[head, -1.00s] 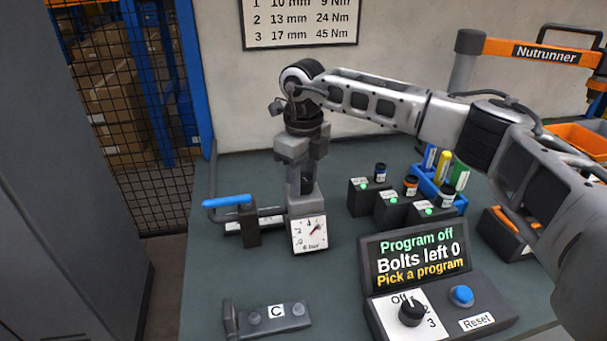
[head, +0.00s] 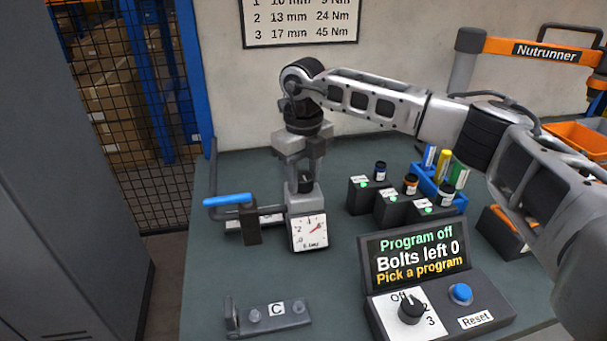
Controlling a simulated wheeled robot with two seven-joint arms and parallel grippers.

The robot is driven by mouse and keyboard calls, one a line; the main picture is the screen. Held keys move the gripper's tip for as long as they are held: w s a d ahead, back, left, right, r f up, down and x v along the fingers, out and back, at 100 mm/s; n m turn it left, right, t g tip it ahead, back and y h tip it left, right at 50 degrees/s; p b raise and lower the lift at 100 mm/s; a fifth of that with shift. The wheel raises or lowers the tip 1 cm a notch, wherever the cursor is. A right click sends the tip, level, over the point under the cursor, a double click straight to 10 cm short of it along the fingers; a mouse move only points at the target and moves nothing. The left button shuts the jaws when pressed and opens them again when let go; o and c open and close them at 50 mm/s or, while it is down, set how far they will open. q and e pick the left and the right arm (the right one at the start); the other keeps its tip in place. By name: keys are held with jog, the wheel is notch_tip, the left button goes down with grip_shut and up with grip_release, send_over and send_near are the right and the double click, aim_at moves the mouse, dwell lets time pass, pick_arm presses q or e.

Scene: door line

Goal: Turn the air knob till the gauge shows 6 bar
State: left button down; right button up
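The air unit is a grey block on the bench with a white square gauge (head: 310,233) on its front. The gauge's red needle points to the upper right, past the 4; the exact reading is too small to tell. The dark air knob (head: 305,184) stands on top of the block. My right gripper (head: 305,172) comes down from above, its fingers spread on either side of the knob's top. A gap shows between fingers and knob, so it looks open. My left gripper is out of view.
A blue-handled lever (head: 228,200) on a pipe stands just left of the unit. A program box (head: 440,300) with a screen, dial and blue button sits at front right. Black socket blocks (head: 365,195) stand right of the unit. A bracket marked C (head: 275,316) lies in front.

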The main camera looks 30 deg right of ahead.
aim_at(304, 176)
jog(key=shift+o, duration=1.4)
notch_tip(304, 176, up, 16)
jog(key=shift+b, duration=0.4)
